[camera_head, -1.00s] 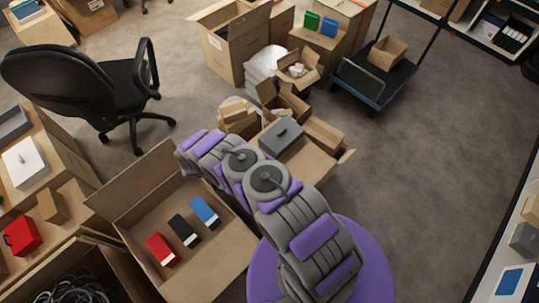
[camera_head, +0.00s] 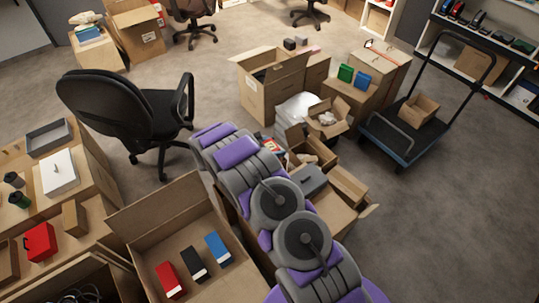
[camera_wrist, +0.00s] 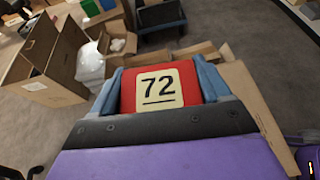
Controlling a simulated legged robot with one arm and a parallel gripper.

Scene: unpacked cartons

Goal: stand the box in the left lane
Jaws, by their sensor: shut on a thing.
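A red box (camera_wrist: 128,90) with a pale label reading 72 is held in my gripper (camera_wrist: 160,84) in the wrist view. Blue-grey fingers press on its left and right sides. Its lower part is hidden by the gripper body. In the head view a small red and white patch (camera_head: 269,145) beside my arm looks like this box; my gripper is hidden there behind the arm. A red box (camera_head: 170,281), a black box (camera_head: 194,263) and a blue box (camera_head: 217,248) stand in a row in an open carton (camera_head: 150,211). I cannot make out marked lanes.
Opened cartons (camera_head: 345,186) and a grey case (camera_head: 312,180) lie beyond my arm. An office chair (camera_head: 120,105) stands at left behind the open carton. A blue trolley (camera_head: 400,140) stands at back right. The floor at right is clear.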

